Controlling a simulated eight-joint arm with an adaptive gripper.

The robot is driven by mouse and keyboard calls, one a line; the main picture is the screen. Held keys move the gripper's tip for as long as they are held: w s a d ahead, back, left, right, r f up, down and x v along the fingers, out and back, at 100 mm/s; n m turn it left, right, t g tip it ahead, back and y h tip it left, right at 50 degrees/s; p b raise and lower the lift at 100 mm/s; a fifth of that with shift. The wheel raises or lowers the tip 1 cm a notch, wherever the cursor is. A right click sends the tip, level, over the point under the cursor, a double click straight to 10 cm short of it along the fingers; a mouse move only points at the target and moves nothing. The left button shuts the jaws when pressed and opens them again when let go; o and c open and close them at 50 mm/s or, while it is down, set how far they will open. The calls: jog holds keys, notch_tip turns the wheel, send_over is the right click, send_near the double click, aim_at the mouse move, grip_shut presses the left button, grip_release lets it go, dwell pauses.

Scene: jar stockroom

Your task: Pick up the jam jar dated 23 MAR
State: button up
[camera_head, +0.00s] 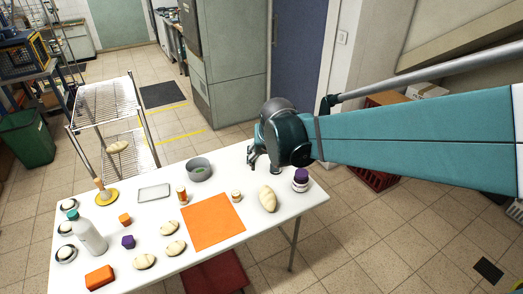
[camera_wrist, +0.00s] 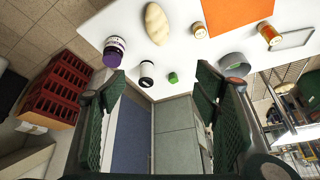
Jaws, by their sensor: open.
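No date is legible, so I cannot tell which jar reads 23 MAR. A purple-lidded jar with a white label (camera_head: 300,180) stands at the table's right end; it also shows in the wrist view (camera_wrist: 114,48). A small jar with a white label and dark end (camera_wrist: 147,72) shows between my fingers in the wrist view. My gripper (camera_head: 262,160) is open and empty over the table's far right edge, left of the purple-lidded jar.
A bread loaf (camera_head: 267,198) lies near the purple-lidded jar. A grey bowl (camera_head: 199,169) stands left of my gripper, and a small green thing (camera_wrist: 173,77) is near the table edge. The orange mat (camera_head: 212,222) lies mid-table. A bottle (camera_head: 90,237) and several rolls are at left.

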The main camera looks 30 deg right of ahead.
aim_at(302, 173)
jog(key=w+d+f+m+g+b, duration=0.1)
jog(key=w+d+f+m, duration=0.1)
jog(key=d+f, duration=0.5)
jog(key=w+d+f+m+h+b, duration=0.1)
jog(key=w+d+f+m, duration=0.1)
jog(key=d+f, duration=0.5)
jog(key=w+d+f+m+g+b, duration=0.1)
jog(key=w+d+f, duration=0.3)
jog(key=d+f, duration=0.4)
jog(key=shift+f+m+g+h+b, duration=0.1)
jog(key=shift+m+g+h+b, duration=0.25)
jog(key=shift+m, duration=0.25)
jog(key=shift+b+x, duration=0.3)
jog(key=shift+x, duration=0.95)
jog(key=shift+b+x, duration=0.85)
jog(key=shift+x, duration=1.75)
jog(key=shift+a, duration=0.15)
jog(key=c, duration=1.4)
